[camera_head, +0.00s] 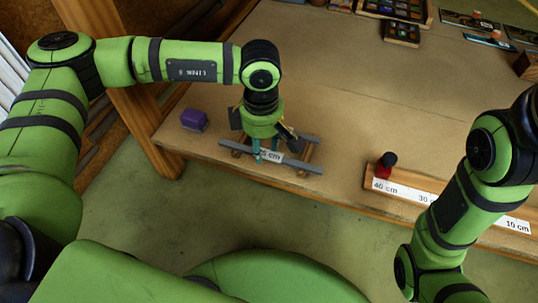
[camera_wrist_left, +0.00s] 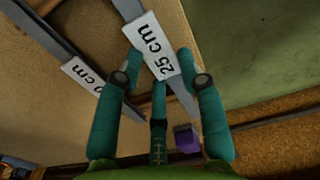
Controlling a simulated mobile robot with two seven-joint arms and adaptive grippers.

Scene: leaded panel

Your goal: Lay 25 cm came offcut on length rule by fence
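The 25 cm came offcut (camera_head: 303,165) is a grey bar with a white "25 cm" label, lying across a small wooden rack on the table. Its label (camera_wrist_left: 154,48) also shows in the left wrist view. My left gripper (camera_head: 266,153) points down over this offcut. In the left wrist view its teal fingers (camera_wrist_left: 160,65) stand apart on either side of the bar; I see no clear grip. The length rule (camera_head: 425,194) is a wooden strip with white centimetre labels at the front right. I cannot clearly make out the fence. My right gripper is out of view.
A second grey came (camera_wrist_left: 57,42) with a partly hidden label lies beside the first. A purple block (camera_head: 194,120) is left of the rack. A red and black piece (camera_head: 386,165) stands at the rule's left end. My right arm crosses over the rule. The table's middle is clear.

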